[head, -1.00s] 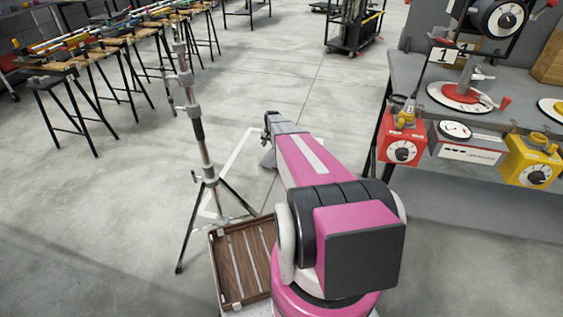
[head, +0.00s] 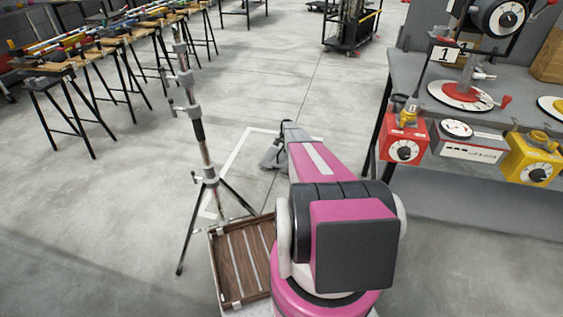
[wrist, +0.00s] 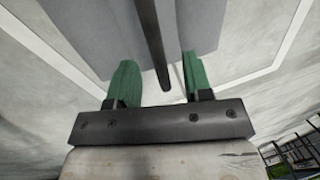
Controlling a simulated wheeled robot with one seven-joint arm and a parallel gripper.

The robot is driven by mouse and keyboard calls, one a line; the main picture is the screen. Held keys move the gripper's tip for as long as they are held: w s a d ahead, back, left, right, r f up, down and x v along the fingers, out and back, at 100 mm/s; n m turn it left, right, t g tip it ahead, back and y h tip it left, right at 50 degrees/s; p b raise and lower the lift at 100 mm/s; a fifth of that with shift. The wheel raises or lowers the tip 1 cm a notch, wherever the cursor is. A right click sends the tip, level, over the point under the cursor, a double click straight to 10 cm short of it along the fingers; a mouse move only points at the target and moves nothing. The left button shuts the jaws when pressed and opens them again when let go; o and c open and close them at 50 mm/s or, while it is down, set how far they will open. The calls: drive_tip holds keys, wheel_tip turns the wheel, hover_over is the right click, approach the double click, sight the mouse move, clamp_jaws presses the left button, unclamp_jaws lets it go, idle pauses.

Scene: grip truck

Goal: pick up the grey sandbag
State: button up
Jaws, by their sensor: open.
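The grey sandbag (head: 269,158) lies on the floor within a white taped outline, partly hidden behind my arm in the head view. In the wrist view the sandbag (wrist: 85,35) fills the upper middle, with a dark strap (wrist: 150,45) running along it. My gripper (wrist: 158,76) is open, with its two green fingers apart and the strap showing between them. The fingers overlap the bag's near edge in this view; I cannot tell whether they touch it. The fingertips are hidden in the head view.
A light stand on a tripod (head: 203,150) stands just left of the bag. A wooden slatted tray (head: 228,268) is near my base. A grey workbench (head: 405,70) with red and yellow dial boxes is at right. Sawhorses (head: 60,105) line the upper left.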

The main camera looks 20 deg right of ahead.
sight(282, 148)
drive_tip(key=shift+w+a+f, duration=0.15)
drive_tip(key=shift+w+f, duration=0.05)
drive_tip(key=shift+f, duration=1.3)
drive_tip(key=shift+w+a+f, duration=0.1)
drive_tip(key=shift+w+f, duration=0.05)
drive_tip(key=shift+f, duration=1.3)
clamp_jaws()
drive_tip(key=shift+r, duration=0.2)
